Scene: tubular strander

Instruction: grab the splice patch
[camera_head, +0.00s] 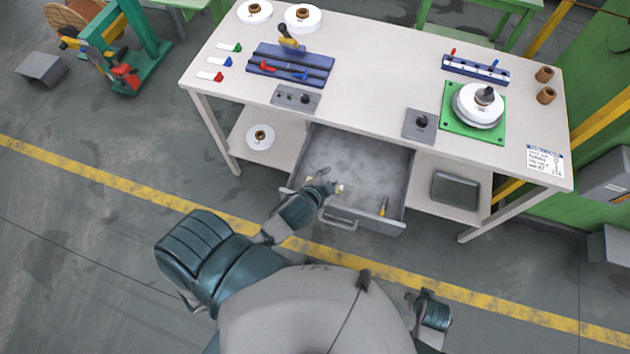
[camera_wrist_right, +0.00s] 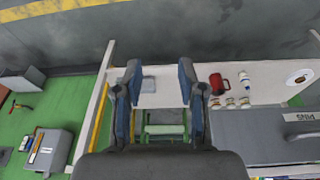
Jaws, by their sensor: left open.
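I cannot tell for sure which thing is the splice patch. Small white pieces with green (camera_head: 230,47), blue (camera_head: 221,62) and red (camera_head: 211,76) tabs lie on the white table's (camera_head: 375,55) left side. My left gripper (camera_head: 329,187) is open over the front left part of the open grey drawer (camera_head: 350,165), with nothing visible between its fingers. A small yellow and grey tool (camera_head: 383,206) lies in the drawer's front right, apart from the gripper. My right gripper (camera_wrist_right: 158,75) is open and empty in the right wrist view.
A blue grooved block (camera_head: 290,65) and a green plate (camera_head: 474,112) with a white spool stand on the table. The lower shelf holds a white reel (camera_head: 260,137) and a grey box (camera_head: 455,189). The right wrist view shows a red mug (camera_wrist_right: 217,84).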

